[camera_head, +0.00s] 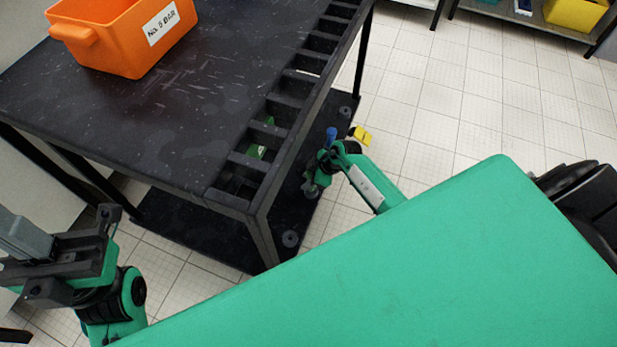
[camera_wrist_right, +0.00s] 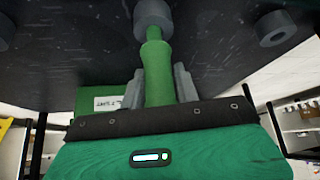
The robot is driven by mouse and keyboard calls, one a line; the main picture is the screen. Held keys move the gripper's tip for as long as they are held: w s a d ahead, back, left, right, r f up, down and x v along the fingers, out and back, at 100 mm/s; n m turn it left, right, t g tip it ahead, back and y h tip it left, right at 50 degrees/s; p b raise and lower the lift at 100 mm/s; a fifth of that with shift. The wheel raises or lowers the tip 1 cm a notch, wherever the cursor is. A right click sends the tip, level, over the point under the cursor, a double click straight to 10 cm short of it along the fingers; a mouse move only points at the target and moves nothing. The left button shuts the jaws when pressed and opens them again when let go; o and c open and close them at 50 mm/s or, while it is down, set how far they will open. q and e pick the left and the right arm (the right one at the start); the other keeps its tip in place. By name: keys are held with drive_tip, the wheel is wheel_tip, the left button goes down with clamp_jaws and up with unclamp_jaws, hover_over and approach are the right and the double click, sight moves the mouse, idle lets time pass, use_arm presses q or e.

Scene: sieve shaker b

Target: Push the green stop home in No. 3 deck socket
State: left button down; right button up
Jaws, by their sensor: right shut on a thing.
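The green stop (camera_wrist_right: 157,76) stands between the two grey fingers of my right gripper (camera_wrist_right: 160,88), which is shut on it. In the right wrist view its narrower far end meets a grey ring-shaped socket (camera_wrist_right: 152,18) on the dark deck. They line up and seem to touch; how deep the end sits, I cannot tell. No socket number is readable. In the head view my right gripper (camera_head: 313,183) is low beside the table's right edge, over the lower deck (camera_head: 185,215). My left gripper (camera_head: 60,258) is at the lower left, its jaw opening unclear.
Another grey socket (camera_wrist_right: 276,28) sits right of the stop. A green block with a white label (camera_wrist_right: 92,101) is behind the left finger. The dark table (camera_head: 165,125) has a slotted right edge above my right arm. An orange bin (camera_head: 120,38) stands on it.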

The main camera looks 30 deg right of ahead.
drive_tip(key=shift+f+b, duration=0.35)
drive_tip(key=shift+f, duration=0.7)
drive_tip(key=o, duration=1.1)
